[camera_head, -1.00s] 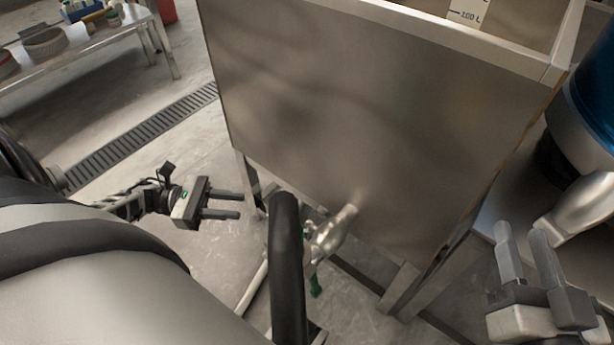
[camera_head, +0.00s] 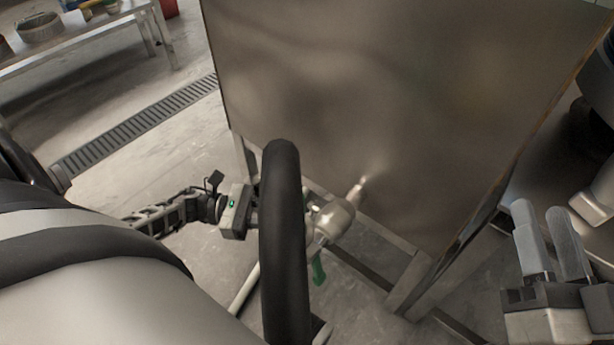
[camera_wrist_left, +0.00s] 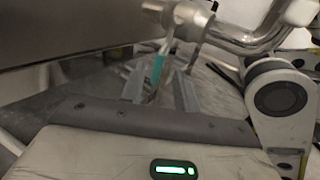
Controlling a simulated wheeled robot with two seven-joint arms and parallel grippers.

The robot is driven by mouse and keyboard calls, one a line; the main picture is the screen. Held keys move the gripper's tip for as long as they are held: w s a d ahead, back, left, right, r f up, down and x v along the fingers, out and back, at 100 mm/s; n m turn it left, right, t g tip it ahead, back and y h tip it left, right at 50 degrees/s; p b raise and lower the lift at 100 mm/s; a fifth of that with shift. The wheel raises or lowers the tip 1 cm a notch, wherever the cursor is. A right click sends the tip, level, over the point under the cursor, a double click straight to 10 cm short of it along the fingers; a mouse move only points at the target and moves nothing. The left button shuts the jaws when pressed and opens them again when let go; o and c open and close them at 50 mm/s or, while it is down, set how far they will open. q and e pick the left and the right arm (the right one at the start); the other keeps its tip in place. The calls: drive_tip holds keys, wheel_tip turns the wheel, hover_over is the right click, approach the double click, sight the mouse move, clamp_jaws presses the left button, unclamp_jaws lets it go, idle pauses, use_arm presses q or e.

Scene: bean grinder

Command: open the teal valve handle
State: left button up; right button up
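The teal valve handle (camera_head: 318,268) hangs below a metal valve (camera_head: 335,218) low on the front of a large steel tank (camera_head: 380,110). My left gripper (camera_wrist_left: 161,85) is beside the valve in the head view, its fingers hidden behind a dark curved part in the foreground. In the left wrist view its two fingers are apart, and the teal handle (camera_wrist_left: 158,68) shows between them, toward their tips. I cannot tell whether they touch it. My right gripper (camera_head: 540,210) is open and empty at the lower right, away from the valve.
A metal pipe (camera_wrist_left: 245,42) runs close to the left gripper in the wrist view. A table with bowls (camera_head: 90,40) is at the back left. A floor drain grate (camera_head: 135,125) crosses open floor.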

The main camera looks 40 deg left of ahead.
use_arm(q)
drive_tip(key=x, duration=0.6)
drive_tip(key=shift+w+d, duration=0.15)
drive_tip(key=shift+d, duration=0.1)
clamp_jaws()
